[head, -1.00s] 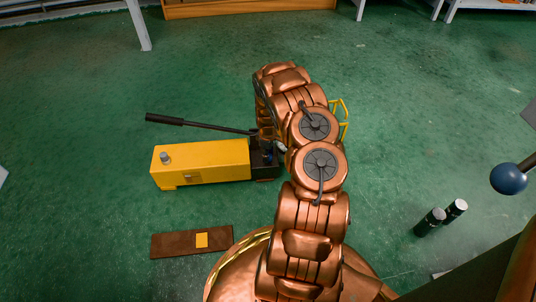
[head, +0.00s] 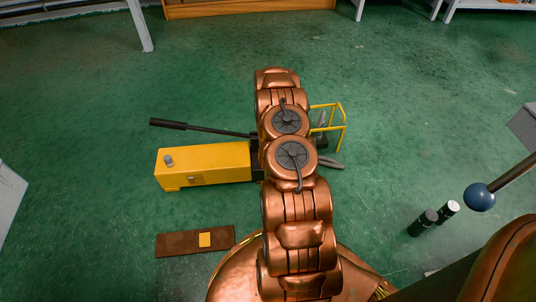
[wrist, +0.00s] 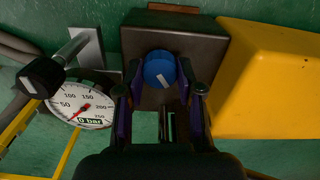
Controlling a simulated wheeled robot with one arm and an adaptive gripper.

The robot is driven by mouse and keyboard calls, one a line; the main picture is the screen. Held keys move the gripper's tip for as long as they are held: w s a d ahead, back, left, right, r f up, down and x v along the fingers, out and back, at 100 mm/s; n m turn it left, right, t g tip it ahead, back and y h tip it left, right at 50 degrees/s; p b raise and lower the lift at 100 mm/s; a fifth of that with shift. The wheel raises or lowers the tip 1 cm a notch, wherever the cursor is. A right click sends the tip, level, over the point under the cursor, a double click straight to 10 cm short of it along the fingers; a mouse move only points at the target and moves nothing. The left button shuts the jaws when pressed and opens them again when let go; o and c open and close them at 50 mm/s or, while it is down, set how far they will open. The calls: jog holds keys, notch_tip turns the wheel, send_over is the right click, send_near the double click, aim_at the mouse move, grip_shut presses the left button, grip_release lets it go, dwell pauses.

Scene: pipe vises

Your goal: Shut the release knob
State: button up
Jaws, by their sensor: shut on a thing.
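The release knob (wrist: 160,68) is round and blue with a pale bar mark, on the dark block (wrist: 200,45) of a yellow hand pump. My gripper (wrist: 160,86) has its two fingertips on either side of the knob, shut on it. The white gauge (wrist: 82,100) left of it reads 0 bar. In the head view the pump's yellow tank (head: 203,166) lies left of my arm, and its black lever handle (head: 200,128) points left. My arm covers the knob and my gripper there.
A yellow tube frame (head: 342,127) stands right of my arm. A brown plate (head: 194,241) with a yellow square lies in front of the pump. Green floor is clear behind.

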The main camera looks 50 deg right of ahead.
jog(key=m+p, duration=0.2)
jog(key=shift+a+r+m+p, duration=0.1)
jog(key=shift+r+m+p, duration=0.1)
jog(key=shift+m+p, duration=0.2)
jog(key=shift+s+f+m+p, duration=0.1)
jog(key=shift+f+m+p, duration=0.05)
jog(key=shift+m+p, duration=0.85)
jog(key=shift+f+m+p, duration=0.1)
jog(key=shift+m+p, duration=0.65)
jog(key=shift+m, duration=0.35)
jog(key=o, duration=1.1)
jog(key=shift+o, duration=0.2)
notch_tip(320, 180, up, 12)
